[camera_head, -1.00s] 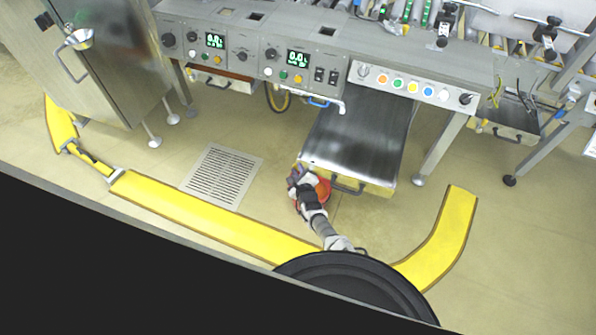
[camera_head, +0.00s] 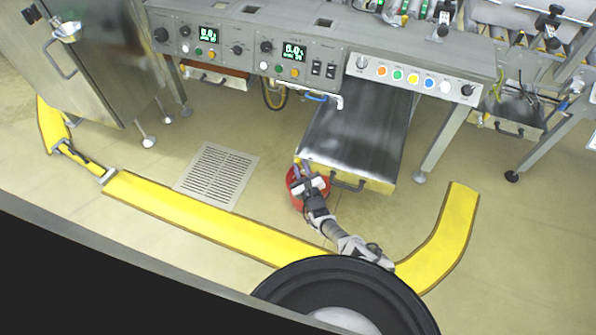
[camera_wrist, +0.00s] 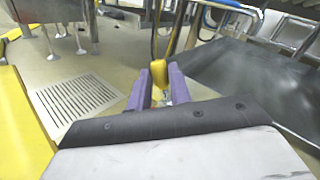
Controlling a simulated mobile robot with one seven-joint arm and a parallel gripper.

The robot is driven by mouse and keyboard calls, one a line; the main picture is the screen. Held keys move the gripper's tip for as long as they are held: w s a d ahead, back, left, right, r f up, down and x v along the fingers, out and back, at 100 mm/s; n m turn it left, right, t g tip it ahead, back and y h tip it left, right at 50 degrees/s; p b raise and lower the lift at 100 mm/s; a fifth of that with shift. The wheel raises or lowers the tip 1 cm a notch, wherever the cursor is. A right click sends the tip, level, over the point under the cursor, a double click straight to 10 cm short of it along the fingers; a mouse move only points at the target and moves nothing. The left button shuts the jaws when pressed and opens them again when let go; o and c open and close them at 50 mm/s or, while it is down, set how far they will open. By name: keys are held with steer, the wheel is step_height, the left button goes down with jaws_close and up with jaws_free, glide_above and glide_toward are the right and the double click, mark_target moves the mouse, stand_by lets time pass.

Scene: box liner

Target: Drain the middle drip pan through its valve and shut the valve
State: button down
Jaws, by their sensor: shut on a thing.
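The middle drip pan (camera_head: 357,130) is pulled far out from under the machine. It is a long steel tray with a yellow front (camera_head: 372,183) and a dark handle. A red bucket (camera_head: 297,199) stands on the floor below its front left corner, partly hidden by my arm. My gripper (camera_head: 302,172) is at that corner, above the bucket. In the wrist view its purple fingers (camera_wrist: 163,88) are shut on a yellow valve handle (camera_wrist: 160,72). The outlet and any flow are hidden. I cannot tell how much liquid is in the pan.
A floor drain grate (camera_head: 217,176) lies left of the bucket, with clear floor between. Yellow floor marking (camera_head: 210,215) runs along the front. Another drip pan (camera_head: 507,130) is at the right under the machine. A table leg (camera_head: 440,148) stands right of the middle pan.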

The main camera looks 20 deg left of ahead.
steer(key=m+t+b, duration=0.1)
steer(key=d+m+t+b, duration=0.1)
steer(key=m+b, duration=0.1)
steer(key=d+m+t+y+b, duration=0.1)
steer(key=m+b, duration=0.1)
steer(key=shift+d+f, duration=0.15)
steer(key=shift+d, duration=0.05)
steer(key=shift+m+t+b, duration=0.3)
steer(key=shift+t, duration=0.1)
steer(key=c, duration=1.6)
jaws_free()
steer(key=shift+o, duration=0.2)
steer(key=p+v, duration=0.3)
steer(key=v, duration=1.1)
steer(key=shift+r, duration=0.3)
